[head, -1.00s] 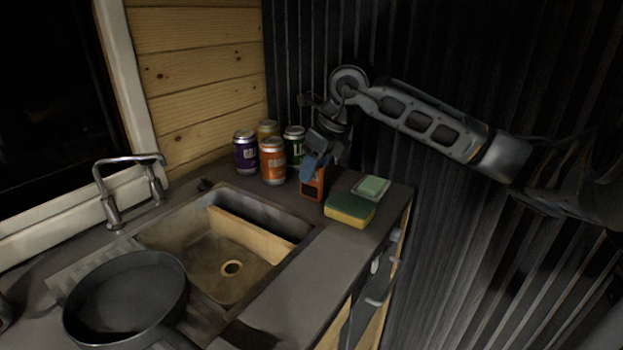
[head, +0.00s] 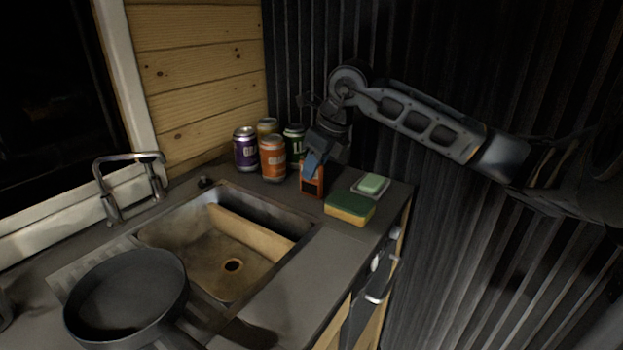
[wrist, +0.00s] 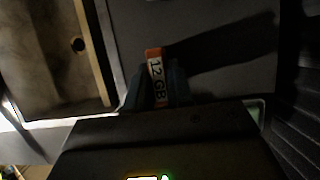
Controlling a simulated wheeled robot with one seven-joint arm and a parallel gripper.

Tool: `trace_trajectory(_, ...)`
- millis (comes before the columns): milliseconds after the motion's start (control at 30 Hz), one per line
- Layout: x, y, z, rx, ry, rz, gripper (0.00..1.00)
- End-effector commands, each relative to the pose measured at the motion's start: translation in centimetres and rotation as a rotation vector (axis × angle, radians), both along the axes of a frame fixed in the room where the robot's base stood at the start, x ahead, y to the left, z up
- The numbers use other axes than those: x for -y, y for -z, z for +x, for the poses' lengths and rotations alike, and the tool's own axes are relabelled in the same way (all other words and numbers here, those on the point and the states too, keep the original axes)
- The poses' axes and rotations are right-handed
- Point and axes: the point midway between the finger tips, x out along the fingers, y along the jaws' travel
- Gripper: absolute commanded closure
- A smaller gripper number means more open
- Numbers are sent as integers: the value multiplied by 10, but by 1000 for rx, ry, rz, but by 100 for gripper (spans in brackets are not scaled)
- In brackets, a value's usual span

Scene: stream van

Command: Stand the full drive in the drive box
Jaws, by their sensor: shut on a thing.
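An orange drive (head: 306,189) with a dark face shows below my gripper (head: 313,172) in the head view, at the back of the counter. In the wrist view the drive (wrist: 155,68) shows its narrow orange edge with a white label reading "12 GB", the text partly cut off. The fingers of my gripper (wrist: 161,88) are shut on the drive from both sides. The drive looks upright; I cannot tell whether it touches the counter. I cannot make out the drive box in either view.
Several cans, including an orange can (head: 272,160) and a purple can (head: 245,150), stand just left of the drive. A sponge (head: 349,209) and a soap dish (head: 357,193) lie to the right.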

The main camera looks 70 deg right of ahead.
Motion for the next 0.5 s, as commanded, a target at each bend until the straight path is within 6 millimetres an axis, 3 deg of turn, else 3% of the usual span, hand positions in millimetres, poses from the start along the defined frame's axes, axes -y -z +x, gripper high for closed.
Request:
trace_trajectory(267,0,-5,0,1,-1,-2,100)
trace_trajectory(500,1,-34,0,1,-2,-6,100)
